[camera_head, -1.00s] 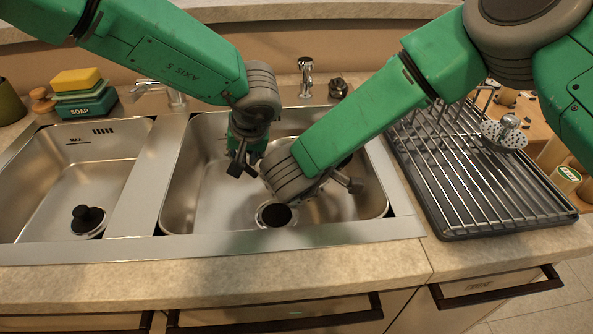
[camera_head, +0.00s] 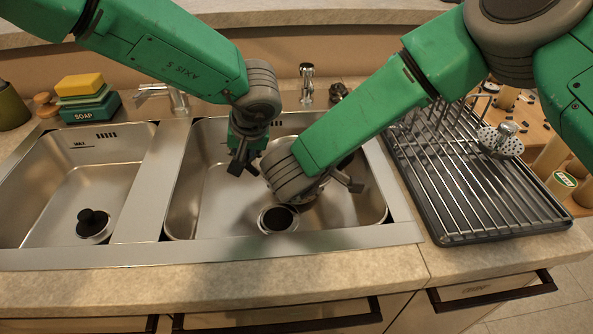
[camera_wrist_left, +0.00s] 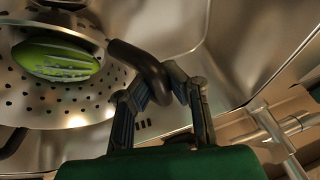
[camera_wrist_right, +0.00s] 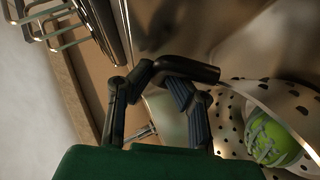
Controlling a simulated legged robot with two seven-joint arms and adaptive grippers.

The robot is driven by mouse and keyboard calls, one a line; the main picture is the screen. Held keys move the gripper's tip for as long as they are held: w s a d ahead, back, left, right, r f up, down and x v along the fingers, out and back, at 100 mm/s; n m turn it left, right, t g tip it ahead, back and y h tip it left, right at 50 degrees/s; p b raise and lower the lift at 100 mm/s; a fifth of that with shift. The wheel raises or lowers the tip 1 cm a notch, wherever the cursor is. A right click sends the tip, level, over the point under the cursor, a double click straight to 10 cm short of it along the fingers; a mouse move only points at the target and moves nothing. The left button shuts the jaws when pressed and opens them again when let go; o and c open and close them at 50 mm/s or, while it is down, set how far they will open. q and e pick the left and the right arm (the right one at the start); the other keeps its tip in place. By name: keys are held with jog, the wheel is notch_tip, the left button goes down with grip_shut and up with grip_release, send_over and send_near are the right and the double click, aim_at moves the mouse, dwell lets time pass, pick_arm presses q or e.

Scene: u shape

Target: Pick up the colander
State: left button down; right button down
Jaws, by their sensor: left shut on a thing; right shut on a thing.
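The colander (camera_wrist_left: 40,102) is a shiny metal bowl with many holes and black handles. In the right wrist view it also shows (camera_wrist_right: 232,125) at the lower right. A green striped item (camera_wrist_left: 57,62) is seen at it. My left gripper (camera_head: 243,160) is over the right basin, shut on one black handle (camera_wrist_left: 142,60). My right gripper (camera_wrist_right: 160,80) is shut on the other black handle (camera_wrist_right: 195,70). In the head view my right forearm hides most of the colander, so its height above the basin floor is hard to tell.
The right basin (camera_head: 200,210) has a dark drain (camera_head: 278,219). A left basin (camera_head: 60,200) holds a black plug (camera_head: 91,221). A drying rack (camera_head: 480,190) stands close on the right. Soap blocks (camera_head: 88,108) and a tap (camera_head: 178,98) are behind the sink.

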pick_arm(q)
jog(key=shift+r+p, duration=1.3)
jog(key=shift+r, duration=0.35)
